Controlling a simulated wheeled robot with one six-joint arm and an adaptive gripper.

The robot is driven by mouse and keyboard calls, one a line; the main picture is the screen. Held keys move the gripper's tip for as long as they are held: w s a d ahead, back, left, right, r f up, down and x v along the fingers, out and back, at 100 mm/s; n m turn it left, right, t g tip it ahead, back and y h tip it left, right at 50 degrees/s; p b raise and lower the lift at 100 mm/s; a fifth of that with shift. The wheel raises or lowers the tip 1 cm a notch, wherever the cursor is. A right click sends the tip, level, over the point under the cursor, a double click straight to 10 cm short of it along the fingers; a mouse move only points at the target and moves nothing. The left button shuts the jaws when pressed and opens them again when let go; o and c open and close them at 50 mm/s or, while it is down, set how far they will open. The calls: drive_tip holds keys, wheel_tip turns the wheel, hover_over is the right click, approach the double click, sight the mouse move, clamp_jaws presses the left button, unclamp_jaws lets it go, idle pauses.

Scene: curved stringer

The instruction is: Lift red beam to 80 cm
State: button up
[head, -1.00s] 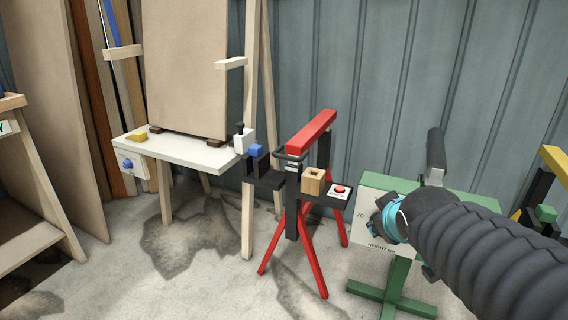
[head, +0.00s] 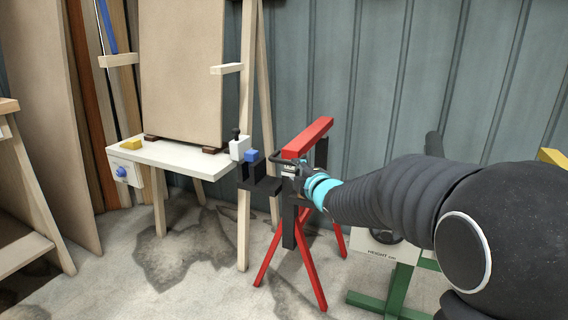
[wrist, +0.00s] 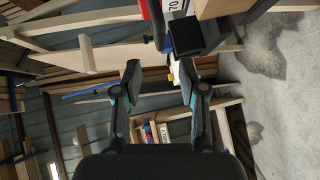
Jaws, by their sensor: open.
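The red beam (head: 308,138) lies along the top of the red-legged trestle (head: 318,280). A black bar handle (head: 280,156) sticks out near the beam's front end. My gripper (head: 300,172) is at the front of the trestle, just below the beam and close to the handle; contact cannot be told. In the wrist view my gripper (wrist: 160,70) is open with nothing between its fingers. A dark bar (wrist: 157,25), a red strip and a white plate marked 70 (wrist: 178,8) show beyond the fingertips. My arm hides the trestle's right-hand shelf.
A green stand with a height sign (head: 385,246) is partly behind my arm. Floor is clear at front left.

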sight(285, 163)
drive_tip(key=x, duration=1)
drive_tip(key=shift+w+p, duration=0.3)
clamp_jaws()
